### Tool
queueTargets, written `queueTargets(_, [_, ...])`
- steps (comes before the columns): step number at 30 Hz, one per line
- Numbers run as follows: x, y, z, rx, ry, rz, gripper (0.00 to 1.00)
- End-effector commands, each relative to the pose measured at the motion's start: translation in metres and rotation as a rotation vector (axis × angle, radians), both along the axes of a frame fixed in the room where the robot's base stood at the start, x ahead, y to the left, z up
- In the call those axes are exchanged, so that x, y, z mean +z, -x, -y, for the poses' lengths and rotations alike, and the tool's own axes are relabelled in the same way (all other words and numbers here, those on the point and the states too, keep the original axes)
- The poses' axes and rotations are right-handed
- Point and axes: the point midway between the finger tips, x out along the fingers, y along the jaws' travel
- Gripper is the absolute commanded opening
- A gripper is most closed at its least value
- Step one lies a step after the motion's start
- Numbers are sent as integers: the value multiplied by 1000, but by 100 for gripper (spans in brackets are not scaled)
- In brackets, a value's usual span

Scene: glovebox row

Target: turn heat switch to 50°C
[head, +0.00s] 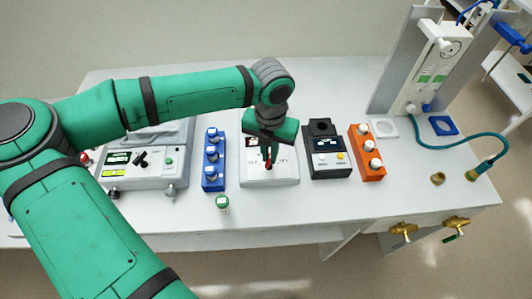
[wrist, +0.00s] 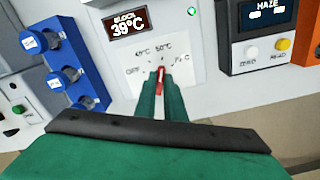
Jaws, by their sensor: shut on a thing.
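The white heater block unit (head: 284,178) stands on the bench below my gripper. In the wrist view its front panel (wrist: 205,85) has a dial marked OFF, a label that reads like 40°C, 50°C and a partly hidden label at right. Its display (wrist: 130,25) reads BLOCK 39°C. The red heat switch (wrist: 161,71) sits between my fingertips, and its visible tip points up, roughly at the 50°C mark. My gripper (head: 268,164) is shut on the switch; it also shows in the wrist view (wrist: 160,80). The fingers hide the switch's lower part.
A black haze meter (head: 326,168) and an orange rack (head: 366,172) stand close at right.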

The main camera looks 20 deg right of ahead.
Motion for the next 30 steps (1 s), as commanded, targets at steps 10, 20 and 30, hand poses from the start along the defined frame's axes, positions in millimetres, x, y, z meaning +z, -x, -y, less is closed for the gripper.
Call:
queueTargets(10, [0,-1,-3,3,-7,1,28])
queueTargets(20, [16,-1,0,0,-5,3,28])
queueTargets(30, [78,-3,0,0,-6,4,28])
